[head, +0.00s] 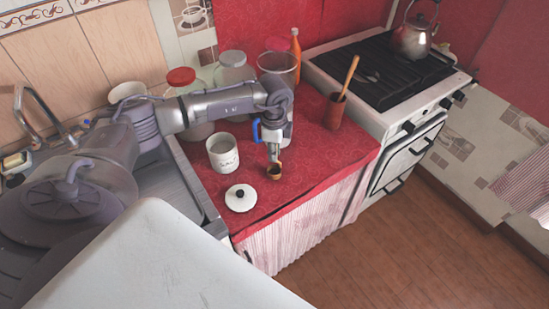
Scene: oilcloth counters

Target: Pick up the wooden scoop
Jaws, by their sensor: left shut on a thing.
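The wooden scoop (274,172) is a small brown round-bowled piece over the red oilcloth counter (305,172), near its front edge. My left gripper (273,156) points down at it from above and is shut on it. The scoop's handle is hidden by the gripper, and I cannot tell whether the scoop touches the cloth. My right gripper is not in view.
A white canister (223,155) stands left of the gripper, and its white lid (240,198) with a black knob lies in front. A brown utensil pot (335,112) stands to the right, beside the stove (391,85). Jars stand behind my arm.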

